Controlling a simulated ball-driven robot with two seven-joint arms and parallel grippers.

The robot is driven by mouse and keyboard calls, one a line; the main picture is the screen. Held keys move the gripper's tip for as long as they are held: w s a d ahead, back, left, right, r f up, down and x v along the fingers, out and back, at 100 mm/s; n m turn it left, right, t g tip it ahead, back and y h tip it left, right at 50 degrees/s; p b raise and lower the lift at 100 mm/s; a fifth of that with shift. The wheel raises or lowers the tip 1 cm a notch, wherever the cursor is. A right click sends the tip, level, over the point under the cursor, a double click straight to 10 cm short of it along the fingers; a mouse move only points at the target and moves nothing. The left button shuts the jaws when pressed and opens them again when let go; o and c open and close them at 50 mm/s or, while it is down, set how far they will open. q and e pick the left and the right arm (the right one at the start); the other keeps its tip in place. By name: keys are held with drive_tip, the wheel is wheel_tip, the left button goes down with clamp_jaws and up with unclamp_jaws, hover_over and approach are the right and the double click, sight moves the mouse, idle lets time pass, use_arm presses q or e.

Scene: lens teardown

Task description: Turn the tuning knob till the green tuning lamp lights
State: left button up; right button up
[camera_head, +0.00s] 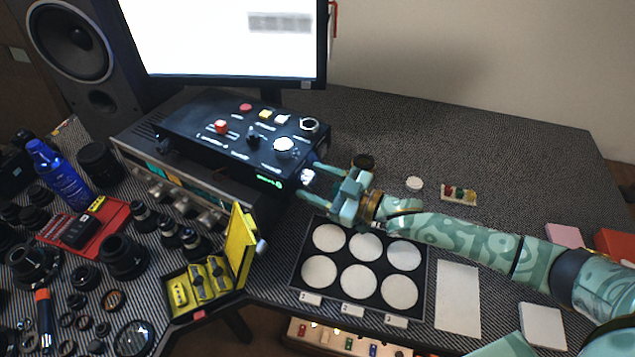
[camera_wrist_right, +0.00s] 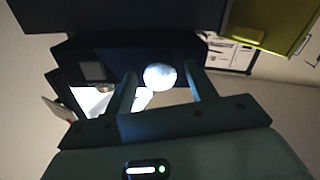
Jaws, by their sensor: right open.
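A black control box (camera_head: 195,140) sits on top of the silver receiver. A pale round knob (camera_head: 307,176) shows at the box's right end, facing my right gripper (camera_head: 313,183); I take it as the tuning knob. In the right wrist view the knob (camera_wrist_right: 160,76) lies between my two open fingers, with gaps visible at the sides; I cannot tell whether the fingertips reach around it. A small green light (camera_head: 270,183) glows on the box's front face; whether it is the tuning lamp is unclear. My left gripper is not in view.
A monitor (camera_head: 225,77) stands behind the box. The silver receiver (camera_head: 130,155) is below it.

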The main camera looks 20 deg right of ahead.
drive_tip(key=c, duration=1)
drive_tip(key=shift+r+m+p, duration=0.25)
drive_tip(key=shift+m+p, duration=0.5)
drive_tip(key=shift+m, duration=0.05)
drive_tip(key=shift+m+p, duration=0.3)
drive_tip(key=shift+m, duration=0.2)
drive_tip(key=shift+f, duration=0.25)
drive_tip(key=o, duration=1)
drive_tip(key=shift+d, duration=0.1)
